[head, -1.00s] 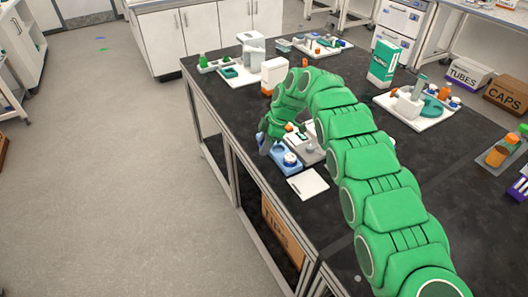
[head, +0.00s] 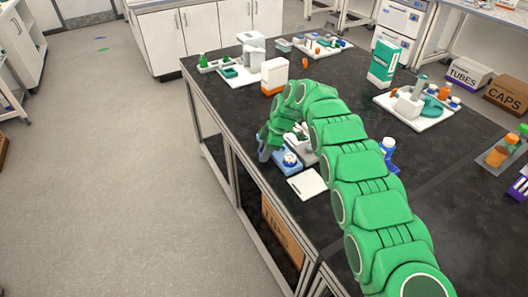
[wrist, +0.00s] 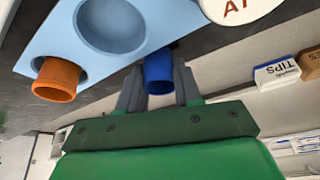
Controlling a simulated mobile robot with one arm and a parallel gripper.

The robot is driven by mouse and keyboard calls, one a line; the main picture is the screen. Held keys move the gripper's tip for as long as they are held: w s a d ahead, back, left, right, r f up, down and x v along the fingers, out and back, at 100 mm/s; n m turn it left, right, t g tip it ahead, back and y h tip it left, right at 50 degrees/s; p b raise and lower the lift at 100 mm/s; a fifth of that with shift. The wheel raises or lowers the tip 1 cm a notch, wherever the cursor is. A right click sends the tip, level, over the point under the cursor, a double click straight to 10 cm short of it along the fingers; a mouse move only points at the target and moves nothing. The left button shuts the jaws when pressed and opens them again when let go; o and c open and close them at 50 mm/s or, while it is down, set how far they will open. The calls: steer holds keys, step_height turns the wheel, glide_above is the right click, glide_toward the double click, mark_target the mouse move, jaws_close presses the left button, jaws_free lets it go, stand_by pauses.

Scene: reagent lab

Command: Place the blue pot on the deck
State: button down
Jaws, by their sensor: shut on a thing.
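My gripper (wrist: 158,88) is shut on the blue pot (wrist: 158,72), which sits between its two grey fingers in the wrist view. A light blue deck (wrist: 52,38) with round recesses is right beside the pot; the pot's top end overlaps its edge, and I cannot tell whether they touch. An orange pot (wrist: 57,80) stands in one recess. A white round piece with lettering (wrist: 238,8) is at the top. In the head view the deck (head: 283,167) lies near the bench's front edge, and my arm hides the blue pot and most of the gripper.
A white plate (head: 307,184) lies in front of the deck. An orange-and-white box (head: 274,76) stands behind the arm. A blue item with a white top (head: 388,146) is right of the arm. Several loaded white trays stand farther back.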

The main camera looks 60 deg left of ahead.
steer(key=shift+f, duration=0.25)
steer(key=c, duration=0.8)
jaws_free()
steer(key=shift+r, duration=0.1)
steer(key=v, duration=1.2)
steer(key=shift+w, duration=0.1)
